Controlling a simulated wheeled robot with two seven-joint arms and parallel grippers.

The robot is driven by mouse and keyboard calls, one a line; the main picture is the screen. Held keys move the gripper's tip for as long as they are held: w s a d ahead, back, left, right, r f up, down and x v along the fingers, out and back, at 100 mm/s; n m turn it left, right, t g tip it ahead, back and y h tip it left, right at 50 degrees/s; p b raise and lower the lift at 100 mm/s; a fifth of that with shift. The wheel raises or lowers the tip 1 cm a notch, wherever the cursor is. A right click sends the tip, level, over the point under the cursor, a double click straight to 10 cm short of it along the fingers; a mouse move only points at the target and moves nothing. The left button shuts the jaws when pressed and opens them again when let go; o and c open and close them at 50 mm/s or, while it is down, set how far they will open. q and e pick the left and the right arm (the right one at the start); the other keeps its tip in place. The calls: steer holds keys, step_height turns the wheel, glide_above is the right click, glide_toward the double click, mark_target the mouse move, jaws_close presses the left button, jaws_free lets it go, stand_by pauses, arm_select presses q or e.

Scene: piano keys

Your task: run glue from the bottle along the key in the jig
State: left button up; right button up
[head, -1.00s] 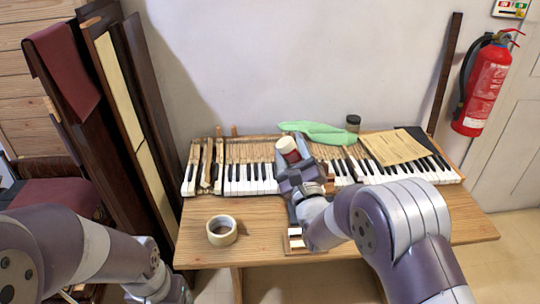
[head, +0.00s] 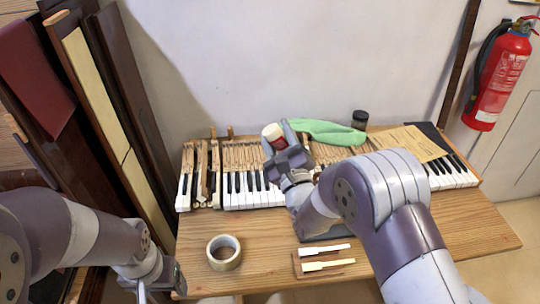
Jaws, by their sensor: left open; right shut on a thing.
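My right gripper (head: 279,146) is shut on the glue bottle (head: 273,132), a white bottle with a red label, held above the back row of piano keys. The bottle looks tilted, and its lower part is hidden by the gripper. A pale key (head: 326,265) lies in the wooden jig (head: 297,268) near the table's front edge, well in front of the bottle. Another pale key (head: 327,250) lies just behind it by a dark mat (head: 318,239), partly hidden by my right arm. My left gripper (head: 161,290) is open and empty at the table's front left corner.
A roll of tape (head: 223,252) sits on the table (head: 200,235) left of the jig. Behind stand the keyboard (head: 245,198), a green cloth (head: 325,132), a dark jar (head: 360,119) and a paper sheet (head: 412,144). The tabletop between tape and jig is clear.

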arm_select(q)
step_height(320, 180, down, 13)
steer(key=b, duration=1.2)
steer(key=shift+s+f, duration=0.2)
steer(key=shift+s, duration=0.15)
arm_select(e)
step_height(320, 180, down, 16)
steer(key=shift+s, duration=0.3)
arm_select(q)
steer(key=shift+f+b, duration=0.95)
steer(key=shift+b, duration=0.05)
arm_select(e)
steer(key=shift+f, duration=0.95)
arm_select(q)
steer(key=shift+f, duration=0.2)
arm_select(e)
steer(key=d, duration=1.4)
steer(key=shift+w+d, duration=0.15)
steer(key=shift+w, duration=0.1)
